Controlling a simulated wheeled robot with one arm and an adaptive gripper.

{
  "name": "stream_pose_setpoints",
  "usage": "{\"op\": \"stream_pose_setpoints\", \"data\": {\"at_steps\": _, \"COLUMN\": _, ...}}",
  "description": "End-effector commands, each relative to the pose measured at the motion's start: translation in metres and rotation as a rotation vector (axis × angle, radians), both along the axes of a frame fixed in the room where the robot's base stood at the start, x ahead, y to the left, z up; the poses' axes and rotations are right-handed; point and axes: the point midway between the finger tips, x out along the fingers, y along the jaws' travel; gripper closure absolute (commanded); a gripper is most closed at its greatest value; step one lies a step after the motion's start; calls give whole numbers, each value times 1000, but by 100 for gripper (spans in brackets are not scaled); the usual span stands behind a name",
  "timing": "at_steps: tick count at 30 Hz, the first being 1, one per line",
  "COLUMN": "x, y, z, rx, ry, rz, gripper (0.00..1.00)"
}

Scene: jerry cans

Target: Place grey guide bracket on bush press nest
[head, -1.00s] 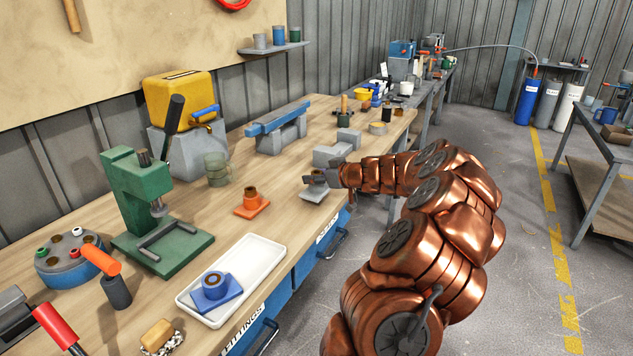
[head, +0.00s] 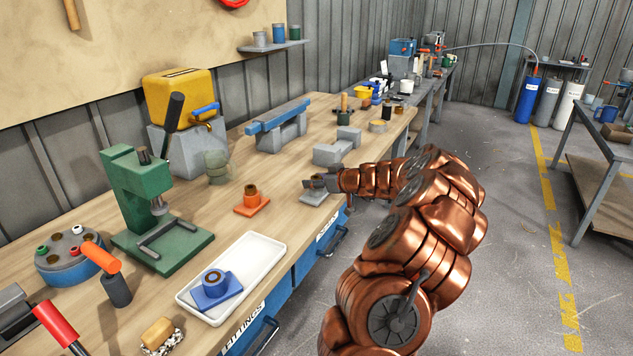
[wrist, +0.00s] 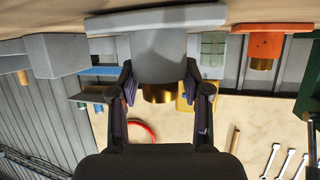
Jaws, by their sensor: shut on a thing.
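The grey guide bracket (head: 314,197) is at the right part of the bench, by its front edge. My gripper (head: 322,183) is shut on its upright round part, above the flat plate. In the wrist view, which is upside down, the grey bracket (wrist: 158,18) sits between both fingers and a brass bush (wrist: 158,94) shows at its end. I cannot tell whether the plate touches the bench. The green bush press (head: 125,195) stands to the left; its nest (head: 165,238), a grey U-shaped rail on the green base, is empty.
A white tray (head: 267,250) holds a blue bracket (head: 214,289). Grey blocks (head: 337,151) stand just behind my gripper. Bare bench lies around the orange bracket.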

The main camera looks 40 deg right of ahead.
Motion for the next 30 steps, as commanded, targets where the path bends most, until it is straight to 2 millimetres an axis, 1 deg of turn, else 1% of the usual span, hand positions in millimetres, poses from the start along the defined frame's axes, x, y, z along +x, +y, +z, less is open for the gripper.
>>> {"op": "stream_pose_setpoints", "data": {"at_steps": 4, "x": 0, "y": 0, "z": -3, "rx": 0, "ry": -1, "rz": 0, "gripper": 100}}
{"op": "stream_pose_setpoints", "data": {"at_steps": 5, "x": 0, "y": 0, "z": -2, "rx": -1, "ry": -1, "rz": 0, "gripper": 50}}
{"op": "stream_pose_setpoints", "data": {"at_steps": 11, "x": 0, "y": 0, "z": -2, "rx": 0, "ry": 0, "rz": 0, "gripper": 29}}
{"op": "stream_pose_setpoints", "data": {"at_steps": 12, "x": 0, "y": 0, "z": -2, "rx": 0, "ry": 0, "rz": 0, "gripper": 27}}
{"op": "stream_pose_setpoints", "data": {"at_steps": 30, "x": 0, "y": 0, "z": 0, "rx": 2, "ry": 3, "rz": 0, "gripper": 27}}
